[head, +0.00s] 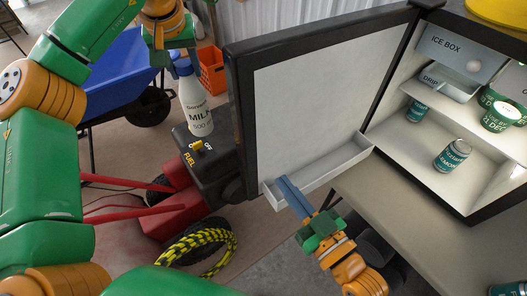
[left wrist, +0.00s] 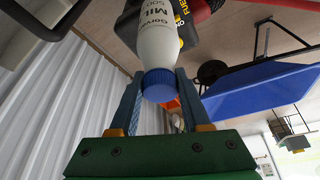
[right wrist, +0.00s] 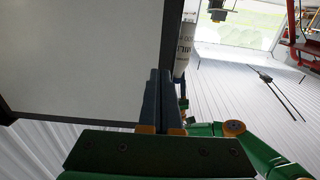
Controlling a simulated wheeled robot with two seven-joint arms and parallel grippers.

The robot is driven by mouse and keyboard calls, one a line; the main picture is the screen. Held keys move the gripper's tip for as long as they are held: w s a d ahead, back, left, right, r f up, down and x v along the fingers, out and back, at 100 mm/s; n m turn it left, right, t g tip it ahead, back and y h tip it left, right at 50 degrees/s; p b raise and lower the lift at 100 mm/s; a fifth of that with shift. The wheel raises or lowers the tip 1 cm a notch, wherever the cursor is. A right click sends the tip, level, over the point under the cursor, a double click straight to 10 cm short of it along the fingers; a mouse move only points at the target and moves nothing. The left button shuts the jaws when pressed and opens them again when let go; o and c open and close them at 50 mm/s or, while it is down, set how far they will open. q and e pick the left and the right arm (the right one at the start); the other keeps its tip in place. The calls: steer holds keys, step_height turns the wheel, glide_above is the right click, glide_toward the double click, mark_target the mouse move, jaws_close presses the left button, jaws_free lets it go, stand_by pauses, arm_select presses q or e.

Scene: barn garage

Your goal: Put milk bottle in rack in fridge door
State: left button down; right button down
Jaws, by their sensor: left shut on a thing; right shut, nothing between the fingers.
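The white milk bottle (head: 197,110) hangs upright from my left gripper (head: 184,62), left of the open fridge door (head: 310,95). In the left wrist view, my left gripper (left wrist: 160,90) is shut on the blue cap end of the milk bottle (left wrist: 158,45). The bottle also shows in the right wrist view (right wrist: 184,55). The white rack (head: 330,162) runs along the lower inside of the door and looks empty. My right gripper (head: 298,196) is shut and empty, its fingers at the rack's left end; I cannot tell if they touch. It also shows in the right wrist view (right wrist: 160,75).
The open fridge (head: 440,120) at the right holds several cans and an ice box (head: 458,52). A red and black machine (head: 200,165) stands below the bottle. A blue wheelbarrow (head: 115,85), an orange crate (head: 212,72) and a yellow-black coil (head: 215,235) are at the left.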

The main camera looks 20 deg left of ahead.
mark_target(256, 148)
arm_select(q)
steer(key=shift+r+p, duration=0.5)
steer(key=shift+r, duration=0.2)
arm_select(e)
steer(key=x, duration=0.9)
steer(key=shift+w+a, duration=0.1)
